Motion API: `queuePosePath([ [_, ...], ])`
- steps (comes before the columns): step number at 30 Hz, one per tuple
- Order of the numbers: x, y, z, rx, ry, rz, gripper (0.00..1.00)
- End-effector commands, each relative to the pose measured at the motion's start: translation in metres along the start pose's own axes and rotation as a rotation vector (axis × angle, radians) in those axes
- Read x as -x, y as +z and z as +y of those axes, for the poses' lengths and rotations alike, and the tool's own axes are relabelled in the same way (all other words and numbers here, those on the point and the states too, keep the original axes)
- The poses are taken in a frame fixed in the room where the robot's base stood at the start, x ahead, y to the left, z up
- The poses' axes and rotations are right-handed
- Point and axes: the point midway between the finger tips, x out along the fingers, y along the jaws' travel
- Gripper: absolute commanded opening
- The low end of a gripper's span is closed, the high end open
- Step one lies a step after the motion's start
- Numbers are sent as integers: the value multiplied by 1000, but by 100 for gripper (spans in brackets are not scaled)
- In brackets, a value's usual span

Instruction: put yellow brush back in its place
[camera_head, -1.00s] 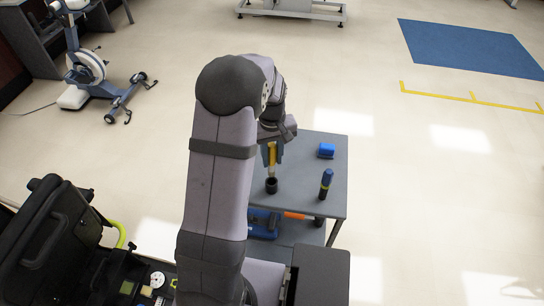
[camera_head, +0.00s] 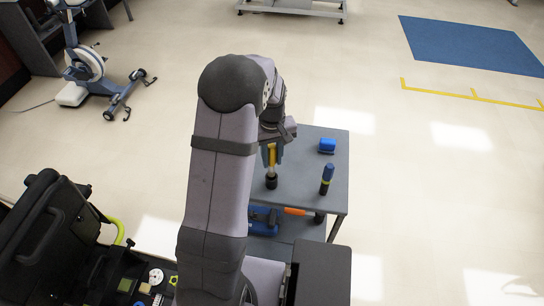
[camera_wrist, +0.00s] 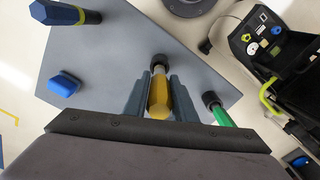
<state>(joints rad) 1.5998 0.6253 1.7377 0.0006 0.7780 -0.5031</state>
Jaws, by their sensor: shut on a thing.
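The yellow brush (camera_head: 271,157) is held upright in my gripper (camera_wrist: 158,100), its yellow handle (camera_wrist: 158,97) between the two grey-blue fingers.
A green-handled item (camera_wrist: 222,115) in another black holder is close right of my gripper. Blue and orange things (camera_head: 294,211) lie on the lower shelf.

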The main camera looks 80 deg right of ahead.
Motion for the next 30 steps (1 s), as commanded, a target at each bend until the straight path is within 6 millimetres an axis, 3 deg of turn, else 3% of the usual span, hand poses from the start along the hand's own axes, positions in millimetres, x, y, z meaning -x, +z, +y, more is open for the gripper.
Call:
queuePosePath([
  [30, -38, 0, 0, 0, 0, 0, 2],
])
